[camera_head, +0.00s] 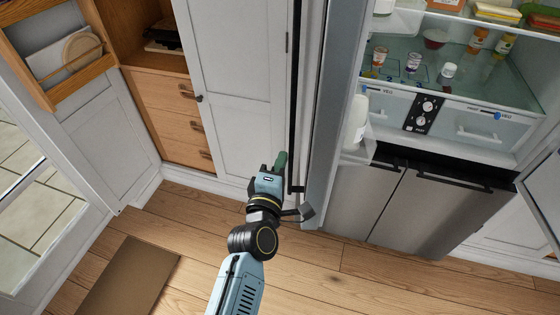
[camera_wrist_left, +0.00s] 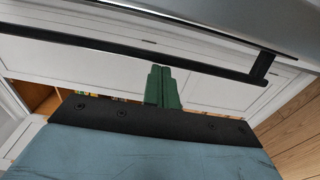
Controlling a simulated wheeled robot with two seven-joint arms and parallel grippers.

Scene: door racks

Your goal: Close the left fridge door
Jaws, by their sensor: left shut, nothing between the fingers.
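The left fridge door (camera_head: 335,110) stands wide open, seen nearly edge-on in the head view, with shelf bins on its inner side. Its long black handle (camera_head: 296,110) runs along the outer face. It also crosses the left wrist view as a dark bar (camera_wrist_left: 100,48). My left gripper (camera_head: 281,161) is at the outer side of the door, beside the handle's lower end. Its green fingers (camera_wrist_left: 161,72) are together and empty, overlapping the bar's lower edge in the wrist view. I cannot tell whether they touch it. My right gripper is not in view.
The fridge interior (camera_head: 450,70) holds jars and food boxes. Steel lower drawers (camera_head: 420,210) are shut. Another open door (camera_head: 545,190) shows at the right edge. White cabinet doors (camera_head: 240,80) stand close left of the left door. The wood floor is clear except for a brown mat (camera_head: 128,280).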

